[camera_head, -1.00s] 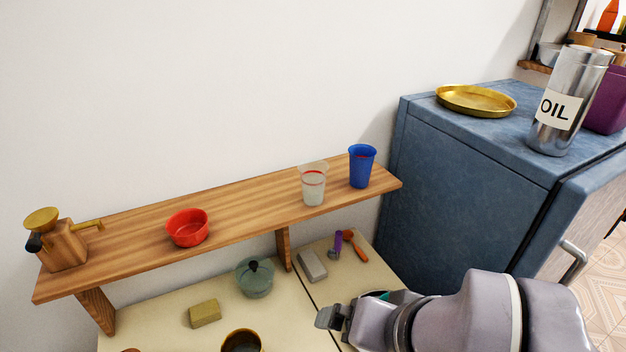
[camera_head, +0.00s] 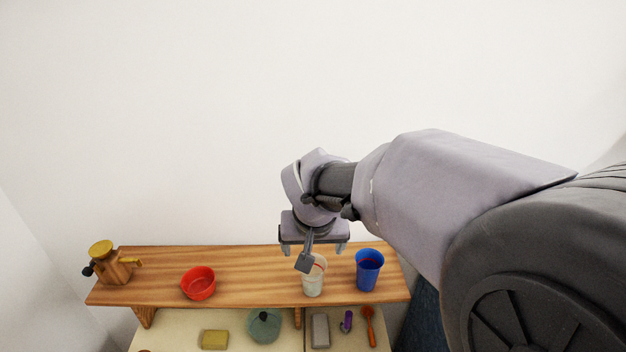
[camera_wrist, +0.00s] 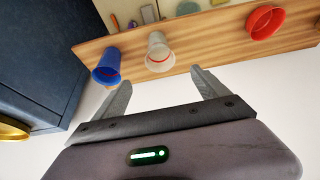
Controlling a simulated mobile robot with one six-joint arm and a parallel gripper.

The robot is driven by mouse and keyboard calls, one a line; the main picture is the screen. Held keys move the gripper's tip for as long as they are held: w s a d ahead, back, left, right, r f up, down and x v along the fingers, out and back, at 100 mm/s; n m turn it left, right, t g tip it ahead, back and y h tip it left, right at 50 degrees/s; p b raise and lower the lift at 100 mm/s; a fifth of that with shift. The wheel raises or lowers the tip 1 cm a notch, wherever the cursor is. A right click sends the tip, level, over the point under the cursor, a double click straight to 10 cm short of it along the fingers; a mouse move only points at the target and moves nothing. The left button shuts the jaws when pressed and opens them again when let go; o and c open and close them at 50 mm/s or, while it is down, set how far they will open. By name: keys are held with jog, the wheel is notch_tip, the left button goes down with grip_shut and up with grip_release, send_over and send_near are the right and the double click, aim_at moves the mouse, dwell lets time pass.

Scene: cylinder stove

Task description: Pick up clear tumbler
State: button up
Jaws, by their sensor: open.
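The clear tumbler (camera_head: 313,283) stands upright on the wooden shelf, left of a blue cup (camera_head: 369,270). It is whitish and see-through with a red line near its rim. My gripper (camera_head: 314,250) is over the shelf near the tumbler, and part of it overlaps the tumbler's upper left in the head view. In the wrist view my gripper (camera_wrist: 160,86) has its fingers wide apart with nothing between them. There the tumbler (camera_wrist: 159,54) lies beyond the fingertips, roughly midway between them, apart from both.
The wooden shelf (camera_head: 245,272) also bears a red bowl (camera_head: 198,283) and a wooden grinder-like item (camera_head: 113,265). A green lidded pot (camera_head: 264,325), a yellow sponge (camera_head: 215,340) and small tools sit below. A blue cabinet (camera_wrist: 40,60) stands beside the shelf.

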jog(key=b, duration=0.1)
send_near(312, 272)
jog(key=x, duration=0.6)
jog(key=shift+w+f+b, duration=0.1)
jog(key=shift+f+b, duration=0.15)
jog(key=shift+b, duration=0.05)
jog(key=shift+r, duration=0.1)
jog(key=shift+c, duration=0.3)
jog(key=c, duration=1.4)
jog(key=shift+r, duration=0.1)
